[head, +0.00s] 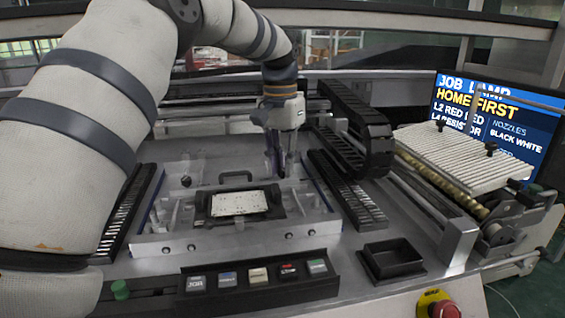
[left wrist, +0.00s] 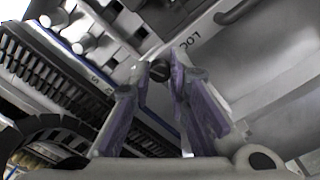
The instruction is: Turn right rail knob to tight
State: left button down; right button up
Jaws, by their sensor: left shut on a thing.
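My left gripper (head: 279,170) reaches down at the right side of the metal fixture (head: 160,245). In the left wrist view its two purple-padded fingers (left wrist: 161,68) are closed around the small dark right rail knob (left wrist: 159,71). The knob sits at the fingertips, on the metal rail beside printed letters that read "LOC". A similar dark knob (head: 186,181) stands on the left side of the fixture. A board (head: 238,203) in a black frame lies in the middle. My right gripper is not in view.
A black cable chain (head: 362,130) and a slotted feeder strip (head: 350,195) stand close to the gripper's right. A row of buttons (head: 258,276), an empty black bin (head: 392,259) and a red stop button (head: 443,309) are in front. A screen (head: 490,115) stands at right.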

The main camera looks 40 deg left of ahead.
aim_at(282, 169)
pick_arm(q)
jog(key=m, duration=0.5)
jog(key=shift+m, duration=2.4)
jog(key=c, duration=1.5)
grip_release()
notch_tip(282, 169, up, 12)
jog(key=shift+w+a, duration=0.15)
